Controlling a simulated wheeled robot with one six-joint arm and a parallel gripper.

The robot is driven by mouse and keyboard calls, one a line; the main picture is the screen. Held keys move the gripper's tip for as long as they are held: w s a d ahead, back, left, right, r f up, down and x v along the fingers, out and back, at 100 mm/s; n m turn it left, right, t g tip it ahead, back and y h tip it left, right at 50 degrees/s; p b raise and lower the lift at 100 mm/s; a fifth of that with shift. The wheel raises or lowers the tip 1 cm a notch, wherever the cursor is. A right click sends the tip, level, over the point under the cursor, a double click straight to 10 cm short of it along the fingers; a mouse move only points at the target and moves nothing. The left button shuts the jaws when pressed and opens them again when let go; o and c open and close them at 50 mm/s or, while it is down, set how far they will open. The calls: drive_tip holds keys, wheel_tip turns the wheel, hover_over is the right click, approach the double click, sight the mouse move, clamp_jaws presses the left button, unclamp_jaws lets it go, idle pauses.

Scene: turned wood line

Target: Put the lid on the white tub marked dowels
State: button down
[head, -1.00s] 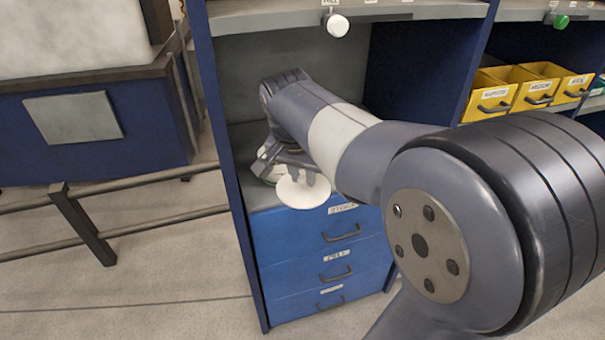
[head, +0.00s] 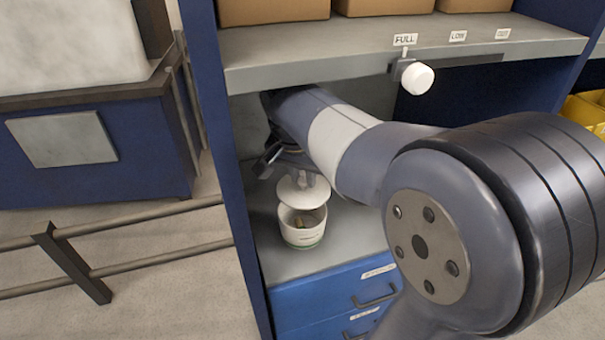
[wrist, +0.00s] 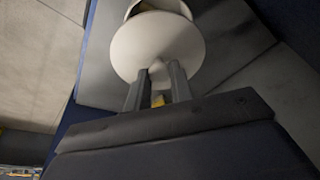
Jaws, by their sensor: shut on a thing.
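The white round lid (head: 303,191) is in my gripper (head: 305,178), which is shut on it. The white tub (head: 303,229) stands upright on the grey counter with its top open, and brown pieces show inside. The lid hangs above the tub's back rim, tilted, with the tub's front opening uncovered. The marking on the tub is too small to read. In the wrist view the lid (wrist: 157,47) fills the space beyond the two fingers (wrist: 158,78), and the tub's rim (wrist: 158,5) shows behind it at the top edge.
A shelf (head: 400,55) with a white knob (head: 417,79) overhangs the counter (head: 345,232). A blue upright panel (head: 222,150) stands close on the left. Blue drawers (head: 335,297) are below. Yellow bins (head: 585,112) stand at right.

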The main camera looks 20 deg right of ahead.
sight(300, 189)
drive_tip(key=shift+w+f, duration=0.1)
drive_tip(key=shift+w, duration=0.3)
wheel_tip(300, 189, down, 5)
drive_tip(key=b, duration=0.4)
drive_tip(key=shift+r, duration=0.2)
drive_tip(key=shift+f+b, duration=0.65)
drive_tip(key=shift+f, duration=0.15)
drive_tip(key=shift+r+p, duration=0.1)
drive_tip(key=shift+p, duration=0.2)
drive_tip(key=shift+f, duration=0.25)
idle(1.3)
drive_tip(key=c, duration=1.2)
unclamp_jaws()
drive_tip(key=shift+o, duration=0.6)
